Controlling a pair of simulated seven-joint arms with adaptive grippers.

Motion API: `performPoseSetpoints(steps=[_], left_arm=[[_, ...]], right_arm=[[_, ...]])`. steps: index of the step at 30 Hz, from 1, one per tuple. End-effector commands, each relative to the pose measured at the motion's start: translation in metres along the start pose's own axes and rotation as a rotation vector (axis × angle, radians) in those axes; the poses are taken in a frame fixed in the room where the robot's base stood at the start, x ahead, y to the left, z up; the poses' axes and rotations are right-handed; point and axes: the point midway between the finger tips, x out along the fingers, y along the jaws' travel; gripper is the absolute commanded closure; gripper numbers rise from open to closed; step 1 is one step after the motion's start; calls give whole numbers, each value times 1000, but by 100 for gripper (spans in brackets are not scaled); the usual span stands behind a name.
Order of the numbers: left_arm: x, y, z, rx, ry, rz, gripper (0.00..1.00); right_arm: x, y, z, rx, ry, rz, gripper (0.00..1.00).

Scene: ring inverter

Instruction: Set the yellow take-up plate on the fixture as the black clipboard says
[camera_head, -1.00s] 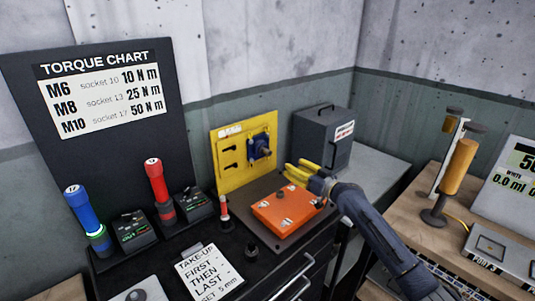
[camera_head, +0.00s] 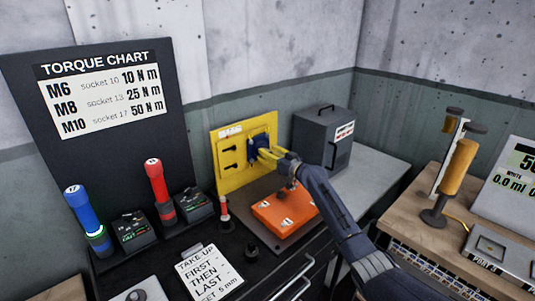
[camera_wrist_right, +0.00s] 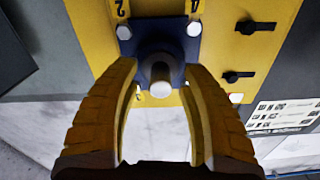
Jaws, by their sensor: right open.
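The yellow take-up plate (camera_head: 229,174) stands upright behind the orange box. It has dark keyhole-shaped slots and a blue bearing block (camera_head: 258,145) with a grey shaft; the block also shows in the right wrist view (camera_wrist_right: 176,45). The plate's number marks 2 and 4 show upside down there. My right gripper (camera_head: 262,153) is open, its yellow fingers on either side of the protruding shaft (camera_wrist_right: 161,85); contact cannot be told. The clipboard sheet (camera_head: 209,272) at the front reads "TAKE-UP FIRST THEN LAST", with a partly cut-off line ending "5 mm". My left gripper is not in view.
An orange box (camera_head: 284,212) lies in front of the plate. A grey cabinet (camera_head: 322,142) stands to its right. Blue (camera_head: 85,215) and red (camera_head: 158,187) tools stand at left before the torque chart (camera_head: 103,92). A wooden bench (camera_head: 403,232) is at right.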

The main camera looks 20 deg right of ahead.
Motion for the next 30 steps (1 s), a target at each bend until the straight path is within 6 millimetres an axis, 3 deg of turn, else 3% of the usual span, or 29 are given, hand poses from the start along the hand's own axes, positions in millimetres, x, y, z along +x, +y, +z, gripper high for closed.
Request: performPoseSetpoints(steps=[15, 26, 30], left_arm=[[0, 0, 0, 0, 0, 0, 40], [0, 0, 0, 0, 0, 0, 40], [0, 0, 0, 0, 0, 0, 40]], right_arm=[[6, 0, 0, -1, 0, -1, 56], [6, 0, 0, -1, 0, 0, 98], [6, 0, 0, -1, 0, 0, 100]])
